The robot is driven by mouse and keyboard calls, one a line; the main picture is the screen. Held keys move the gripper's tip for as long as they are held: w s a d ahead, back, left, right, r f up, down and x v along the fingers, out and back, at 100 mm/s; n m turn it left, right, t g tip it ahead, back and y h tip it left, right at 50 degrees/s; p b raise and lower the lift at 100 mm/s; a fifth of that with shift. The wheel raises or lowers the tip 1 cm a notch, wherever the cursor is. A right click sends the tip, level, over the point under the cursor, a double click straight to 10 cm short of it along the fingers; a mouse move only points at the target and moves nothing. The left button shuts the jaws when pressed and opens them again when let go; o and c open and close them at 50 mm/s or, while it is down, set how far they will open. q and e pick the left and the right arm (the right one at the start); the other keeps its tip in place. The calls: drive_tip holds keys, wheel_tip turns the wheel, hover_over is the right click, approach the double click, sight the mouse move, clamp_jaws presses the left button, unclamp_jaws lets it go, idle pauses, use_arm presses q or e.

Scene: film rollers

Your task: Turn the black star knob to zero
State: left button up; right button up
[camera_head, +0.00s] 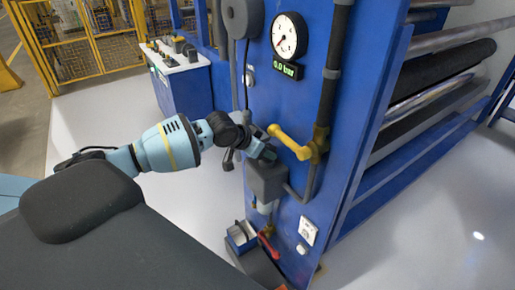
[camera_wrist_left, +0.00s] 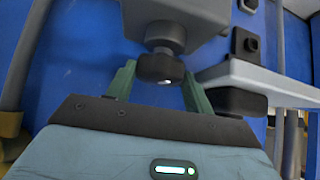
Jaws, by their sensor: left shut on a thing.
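The black star knob (camera_wrist_left: 160,68) sits on a short stem under a grey housing in the left wrist view. My left gripper (camera_wrist_left: 160,88) has one green finger on each side of it and is shut on it. In the head view my left gripper (camera_head: 262,151) is at the grey box (camera_head: 267,183) on the blue panel, and I cannot make out the knob there. The round white gauge (camera_head: 289,36) has its needle toward the lower left. The green display (camera_head: 288,69) below it appears to read 0.0 bar. My right gripper is not in view.
A yellow valve handle (camera_head: 290,142) juts out just right of my left gripper. A red lever (camera_head: 269,246) and a small blue bin (camera_head: 231,240) are lower down. Large rollers (camera_head: 440,75) lie at the right.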

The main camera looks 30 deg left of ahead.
use_arm(q)
drive_tip(key=shift+d+n+y, duration=0.25)
drive_tip(key=shift+n+y, duration=0.65)
drive_tip(key=shift+n, duration=0.3)
drive_tip(key=o, duration=0.7)
drive_tip(key=v, duration=0.7)
drive_tip(key=shift+s+r, duration=0.25)
drive_tip(key=shift+s, duration=0.1)
drive_tip(key=shift+d, duration=0.1)
